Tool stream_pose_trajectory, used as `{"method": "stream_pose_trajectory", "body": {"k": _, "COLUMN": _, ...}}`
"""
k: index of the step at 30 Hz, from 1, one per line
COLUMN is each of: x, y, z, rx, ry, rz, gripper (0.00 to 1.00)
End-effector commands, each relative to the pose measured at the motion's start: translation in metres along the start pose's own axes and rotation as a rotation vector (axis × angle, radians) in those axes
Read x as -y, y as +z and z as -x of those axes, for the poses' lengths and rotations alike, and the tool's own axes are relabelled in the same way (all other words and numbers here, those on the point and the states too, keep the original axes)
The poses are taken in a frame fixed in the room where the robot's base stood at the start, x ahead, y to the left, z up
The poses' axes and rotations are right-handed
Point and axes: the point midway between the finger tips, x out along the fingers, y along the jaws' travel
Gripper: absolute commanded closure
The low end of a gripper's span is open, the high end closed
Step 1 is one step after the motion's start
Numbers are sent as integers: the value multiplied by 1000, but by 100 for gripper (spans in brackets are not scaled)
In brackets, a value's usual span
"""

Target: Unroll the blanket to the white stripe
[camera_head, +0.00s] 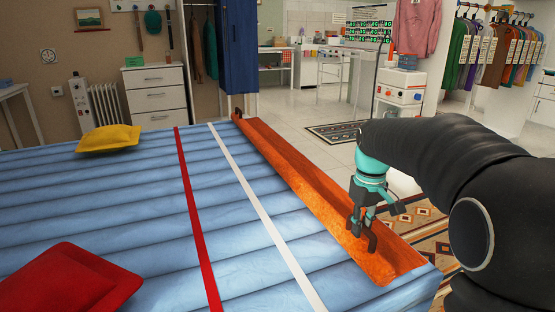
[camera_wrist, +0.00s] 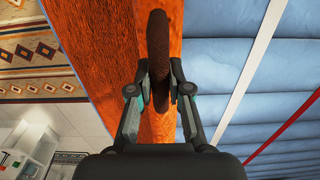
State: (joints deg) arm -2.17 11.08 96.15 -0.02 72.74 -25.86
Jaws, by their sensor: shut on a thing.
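The orange blanket (camera_head: 300,183) lies as a long narrow strip along the right edge of the blue bed (camera_head: 130,195). It also shows in the wrist view (camera_wrist: 100,50). The white stripe (camera_head: 262,211) crosses the bed left of the blanket, with bare blue mattress between them; it shows at the right in the wrist view (camera_wrist: 250,65). My gripper (camera_head: 363,228) is at the blanket's near end. In the wrist view its fingers (camera_wrist: 160,88) are shut on a dark brown curved handle (camera_wrist: 158,45) on the blanket. The fingertips are partly hidden in the head view.
A red stripe (camera_head: 194,215) runs left of the white one. A yellow cushion (camera_head: 108,139) and a red cushion (camera_head: 68,284) lie on the left of the bed. A patterned rug (camera_head: 428,222) covers the floor at the right. The bed between blanket and stripes is clear.

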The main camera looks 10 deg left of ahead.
Motion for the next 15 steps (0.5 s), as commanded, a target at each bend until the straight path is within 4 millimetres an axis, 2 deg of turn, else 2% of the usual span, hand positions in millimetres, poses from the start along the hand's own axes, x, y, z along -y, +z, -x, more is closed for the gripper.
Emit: {"method": "stream_pose_trajectory", "body": {"k": 15, "x": 41, "y": 0, "z": -1, "rx": 2, "ry": -2, "rz": 3, "gripper": 100}}
